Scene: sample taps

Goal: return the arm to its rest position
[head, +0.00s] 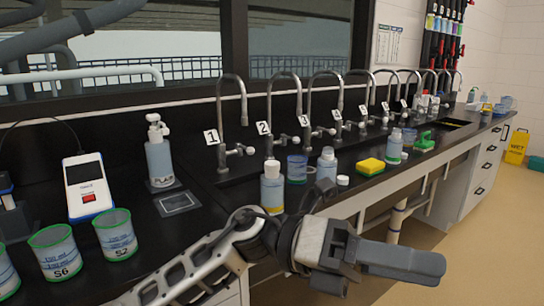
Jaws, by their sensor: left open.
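My left arm (215,268) comes in from the lower left and reaches across in front of the counter's front edge. My left gripper (405,262) is at its end, pointing right, over the floor side of the counter. It is open, and I see nothing held in it. The arm and gripper hide part of the counter front and the drawers below. My right gripper is not in view.
Bottles (272,188) and a blue beaker (297,169) stand close behind the arm. A yellow sponge (370,167) lies farther right. Green-rimmed beakers (115,234), a meter (88,186) and a pump bottle (159,155) stand left. Numbered taps (245,112) line the back.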

